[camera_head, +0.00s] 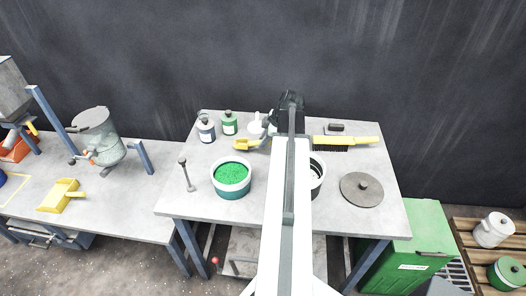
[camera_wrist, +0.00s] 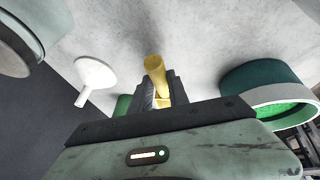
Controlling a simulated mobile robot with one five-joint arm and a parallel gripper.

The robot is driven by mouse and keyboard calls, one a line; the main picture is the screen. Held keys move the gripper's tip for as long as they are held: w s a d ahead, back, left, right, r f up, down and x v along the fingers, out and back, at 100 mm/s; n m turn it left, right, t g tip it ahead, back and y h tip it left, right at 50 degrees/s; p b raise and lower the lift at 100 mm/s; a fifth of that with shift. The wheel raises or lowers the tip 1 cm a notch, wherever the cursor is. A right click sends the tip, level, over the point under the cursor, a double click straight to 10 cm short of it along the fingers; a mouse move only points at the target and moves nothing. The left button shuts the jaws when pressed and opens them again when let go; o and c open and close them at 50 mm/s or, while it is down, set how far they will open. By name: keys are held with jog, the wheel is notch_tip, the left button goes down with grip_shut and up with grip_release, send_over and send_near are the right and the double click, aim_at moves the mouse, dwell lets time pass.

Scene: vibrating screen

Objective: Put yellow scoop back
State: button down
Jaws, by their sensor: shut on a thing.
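A small yellow scoop (camera_head: 244,144) is at the back of the middle table, its handle toward my gripper (camera_head: 267,128). In the wrist view my gripper (camera_wrist: 160,92) is shut on the scoop's yellow handle (camera_wrist: 155,68), which stands up between the fingers. The scoop's bowl is hidden there. I cannot tell whether the scoop touches the tabletop. Another yellow scoop (camera_head: 61,196) lies on the left table (camera_head: 110,205).
A bowl of green granules (camera_head: 232,177) and a metal stand (camera_head: 187,175) are in front. Bottles (camera_head: 206,129), a white funnel (camera_wrist: 95,74), a yellow brush (camera_head: 347,142) and a grey lid (camera_head: 361,188) are around. My arm partly hides a round container (camera_head: 317,174).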

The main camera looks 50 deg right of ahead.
notch_tip(320, 180, down, 4)
jog(key=b, duration=0.3)
jog(key=shift+b, duration=0.3)
jog(key=shift+r, duration=0.25)
jog(key=shift+f, duration=0.2)
jog(key=c, duration=1.3)
grip_release()
jog(key=shift+r, duration=0.1)
jog(key=shift+o, duration=0.2)
jog(key=a+p+v, duration=0.1)
jog(key=p+v, duration=1)
jog(key=v, duration=0.1)
jog(key=shift+d+r, duration=0.2)
jog(key=shift+d, duration=0.25)
